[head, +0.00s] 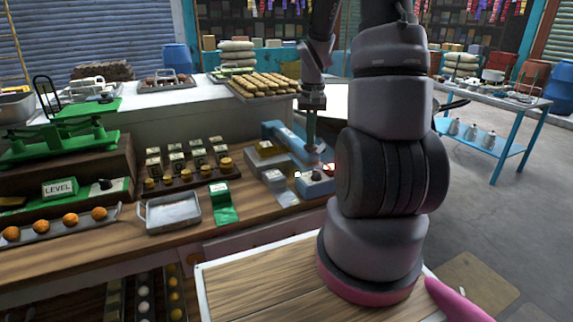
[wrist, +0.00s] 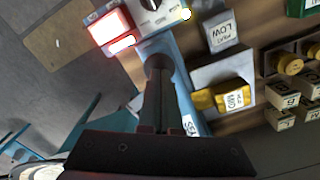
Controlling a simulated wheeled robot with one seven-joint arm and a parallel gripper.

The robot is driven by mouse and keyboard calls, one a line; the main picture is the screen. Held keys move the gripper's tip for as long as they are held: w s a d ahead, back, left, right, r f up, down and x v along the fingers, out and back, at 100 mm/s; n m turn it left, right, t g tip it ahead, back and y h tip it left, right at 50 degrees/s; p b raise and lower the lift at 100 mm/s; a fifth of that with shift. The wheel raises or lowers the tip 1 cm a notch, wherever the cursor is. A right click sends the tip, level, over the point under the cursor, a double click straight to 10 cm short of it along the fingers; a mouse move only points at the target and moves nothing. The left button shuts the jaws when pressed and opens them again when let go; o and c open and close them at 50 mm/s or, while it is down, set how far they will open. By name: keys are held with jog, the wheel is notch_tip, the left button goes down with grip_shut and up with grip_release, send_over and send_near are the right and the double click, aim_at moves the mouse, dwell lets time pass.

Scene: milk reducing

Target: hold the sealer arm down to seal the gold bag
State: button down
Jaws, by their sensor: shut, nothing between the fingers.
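The blue sealer (head: 283,140) stands on the wooden counter, with its long blue arm running toward its front end. The sealer arm also shows in the wrist view (wrist: 190,105), beneath my gripper. My gripper (head: 313,160) is shut and empty, pointing down at the front part of the sealer arm. In the wrist view its closed fingertips (wrist: 157,65) are over the arm and appear to touch it; exact contact is hidden. The gold bag (wrist: 232,97) lies against the arm's side, with its edge at the arm; it also shows in the head view (head: 262,160).
A red lit panel (wrist: 108,27) and a dial (wrist: 152,4) are at the sealer's front. A pale bag marked LOW (wrist: 224,38) lies beside it. A green bag (head: 223,205) and a metal tray (head: 172,213) lie left on the counter. Several weights stand behind.

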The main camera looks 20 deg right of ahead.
dwell(0.3)
notch_tip(320, 180, up, 15)
dwell(1.7)
dwell(0.4)
jog(key=s+a+r+n+t+y, duration=0.1)
jog(key=s+a+r+t+y, duration=0.1)
jog(key=s+a+r+t, duration=0.5)
jog(key=s+a+r, duration=0.3)
jog(key=s+a, duration=0.3)
jog(key=s, duration=0.2)
jog(key=shift+s+a+r, duration=0.3)
jog(key=shift+s, duration=0.1)
jog(key=shift+d, duration=0.1)
